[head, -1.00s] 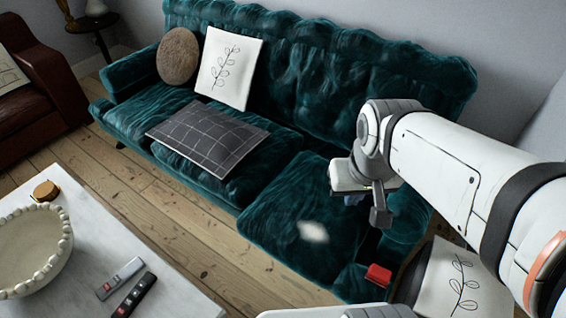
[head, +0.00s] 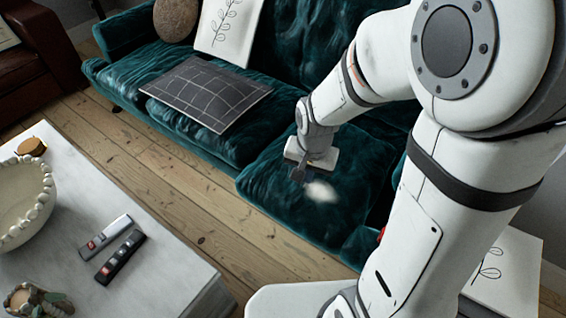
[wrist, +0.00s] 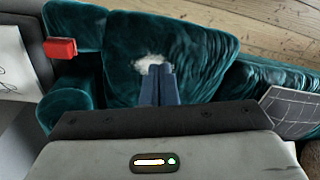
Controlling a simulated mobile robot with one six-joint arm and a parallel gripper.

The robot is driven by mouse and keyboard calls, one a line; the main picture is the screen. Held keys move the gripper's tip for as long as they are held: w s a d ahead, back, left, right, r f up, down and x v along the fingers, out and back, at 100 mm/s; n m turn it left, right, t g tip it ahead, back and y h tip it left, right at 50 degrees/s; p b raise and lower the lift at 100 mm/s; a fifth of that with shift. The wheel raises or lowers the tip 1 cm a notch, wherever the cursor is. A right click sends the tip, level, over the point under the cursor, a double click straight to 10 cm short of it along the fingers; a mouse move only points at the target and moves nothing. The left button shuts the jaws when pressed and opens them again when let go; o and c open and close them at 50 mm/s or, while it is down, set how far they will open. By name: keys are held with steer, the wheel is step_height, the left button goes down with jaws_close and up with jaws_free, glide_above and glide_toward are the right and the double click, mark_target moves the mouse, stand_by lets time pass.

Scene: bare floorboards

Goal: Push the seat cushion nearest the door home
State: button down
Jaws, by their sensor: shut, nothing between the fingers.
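The teal sofa's right seat cushion (head: 265,180) has a pale worn patch on top; it also shows in the wrist view (wrist: 120,55). Its front edge seems to stand slightly forward of the seat beside it. A dark gap shows along its right side. My gripper (head: 298,178) points down at the cushion, just beside the patch. In the wrist view, its fingers (wrist: 157,72) are together and empty, overlapping the patch's lower edge; contact cannot be told. No door is in view.
A red object (wrist: 61,49) is by the sofa's right arm. A white table (head: 150,275) with a bowl (head: 22,210) and two remotes stands front left. Bare floorboards (head: 185,205) lie between table and sofa.

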steer(key=a+f+m+g+b, duration=0.1)
steer(key=a+f+m+b, duration=0.2)
steer(key=f, duration=1)
steer(key=a+f+b, duration=0.4)
steer(key=f+b, duration=0.2)
steer(key=f, duration=0.7)
steer(key=w+d+f+b, duration=0.3)
steer(key=f+b, duration=0.1)
steer(key=f, duration=0.4)
steer(key=shift+w+f, duration=0.35)
steer(key=shift+f, duration=0.05)
steer(key=shift+w, duration=0.1)
